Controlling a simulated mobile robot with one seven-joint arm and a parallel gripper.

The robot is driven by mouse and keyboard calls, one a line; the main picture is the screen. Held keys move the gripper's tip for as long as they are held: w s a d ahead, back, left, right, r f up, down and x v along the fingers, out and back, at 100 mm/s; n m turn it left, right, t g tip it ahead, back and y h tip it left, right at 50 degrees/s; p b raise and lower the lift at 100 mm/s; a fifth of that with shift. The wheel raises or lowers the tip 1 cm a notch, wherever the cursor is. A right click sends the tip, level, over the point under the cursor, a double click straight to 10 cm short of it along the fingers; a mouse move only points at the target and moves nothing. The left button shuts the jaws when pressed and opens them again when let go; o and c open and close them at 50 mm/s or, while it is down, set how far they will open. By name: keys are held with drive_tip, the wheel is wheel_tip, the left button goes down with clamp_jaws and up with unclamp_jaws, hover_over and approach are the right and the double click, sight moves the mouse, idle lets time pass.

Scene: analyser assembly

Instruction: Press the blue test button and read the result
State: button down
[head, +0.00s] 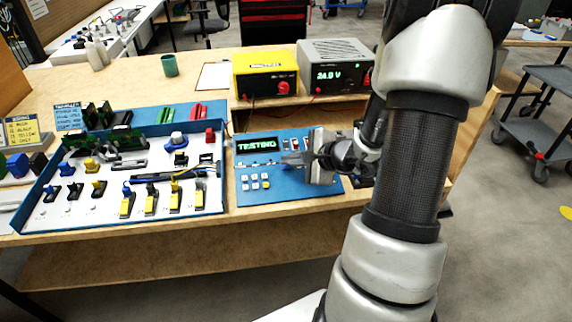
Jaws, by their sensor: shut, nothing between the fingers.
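A blue panel (300,191) lies on the workbench, right of the parts tray. Its dark display (257,145) shows the word "TESTING" in green letters. Small white and yellow keys (255,184) sit below the display. My gripper (287,160) is shut and empty, low over the panel just right of and below the display, with its fingers pointing left. I cannot make out the blue test button; the gripper covers part of the panel. I cannot tell whether the fingertips touch the panel.
A blue-rimmed parts tray (228,190) with switches and connectors lies to the left. A yellow meter (265,75) and a grey power supply (335,66) reading about 24.0 V stand behind. A green cup (169,66) stands at the back. My arm hides the bench's right side.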

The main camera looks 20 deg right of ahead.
drive_tip(key=shift+s+r, duration=0.15)
drive_tip(key=shift+r, duration=0.4)
drive_tip(key=shift+r, duration=0.15)
drive_tip(key=r+p, duration=0.1)
drive_tip(key=r, duration=0.1)
drive_tip(key=s+r+p, duration=0.1)
drive_tip(key=r+p, duration=0.1)
drive_tip(key=shift+a+r, duration=0.15)
drive_tip(key=shift+r, duration=0.15)
